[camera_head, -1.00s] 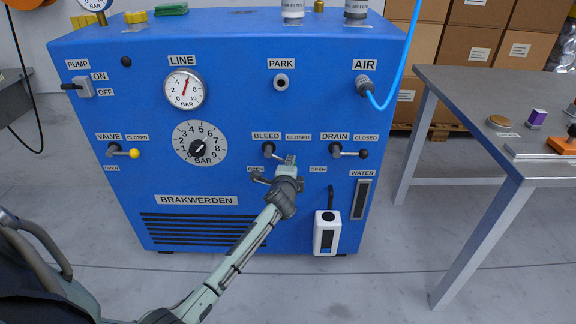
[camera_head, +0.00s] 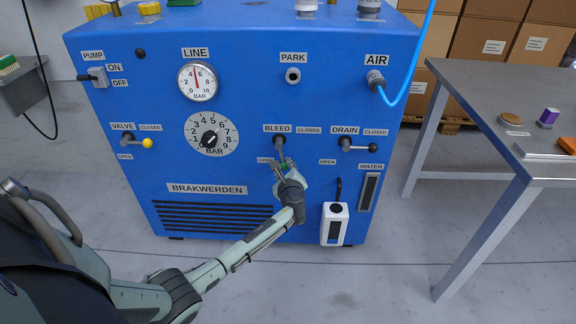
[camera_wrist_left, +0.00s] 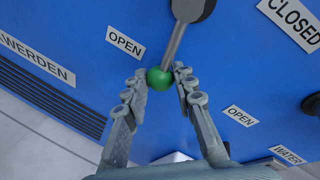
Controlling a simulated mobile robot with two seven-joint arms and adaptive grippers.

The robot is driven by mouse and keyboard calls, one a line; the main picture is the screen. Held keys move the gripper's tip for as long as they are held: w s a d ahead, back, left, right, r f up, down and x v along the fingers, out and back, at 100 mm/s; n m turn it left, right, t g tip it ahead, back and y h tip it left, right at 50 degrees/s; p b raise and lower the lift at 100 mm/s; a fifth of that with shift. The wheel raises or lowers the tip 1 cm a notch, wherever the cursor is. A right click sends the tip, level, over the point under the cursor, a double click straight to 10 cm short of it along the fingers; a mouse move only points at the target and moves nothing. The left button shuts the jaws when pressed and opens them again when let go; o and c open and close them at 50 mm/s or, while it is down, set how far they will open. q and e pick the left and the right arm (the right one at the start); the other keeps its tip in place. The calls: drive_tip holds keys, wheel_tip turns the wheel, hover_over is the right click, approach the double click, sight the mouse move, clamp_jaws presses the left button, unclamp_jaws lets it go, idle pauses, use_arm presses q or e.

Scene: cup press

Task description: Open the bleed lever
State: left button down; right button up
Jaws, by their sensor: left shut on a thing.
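The bleed lever (camera_wrist_left: 175,45) has a grey shaft and a green knob (camera_wrist_left: 160,79). In the head view its pivot (camera_head: 279,141) sits under the BLEED label, and the lever points down, near the OPEN label (camera_head: 265,161) and away from CLOSED. My left gripper (camera_head: 281,169) is at the lever's lower end and partly hides it. In the left wrist view my left gripper (camera_wrist_left: 158,76) has the green knob between its two fingertips, shut on it. My right gripper is in neither view.
The blue panel also bears the yellow-knobbed valve lever (camera_head: 146,143), the black-knobbed drain lever (camera_head: 371,147) and a white container (camera_head: 334,225) low at right. The line gauge (camera_head: 197,82) is above. A grey table (camera_head: 480,90) stands to the right.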

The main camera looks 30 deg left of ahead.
use_arm(q)
drive_tip(key=shift+s+a+m, duration=0.1)
drive_tip(key=shift+a+m, duration=0.2)
idle(0.4)
drive_tip(key=c, duration=1.2)
unclamp_jaws()
drive_tip(key=v, duration=1.2)
drive_tip(key=shift+d+f, duration=0.15)
drive_tip(key=shift+d, duration=0.05)
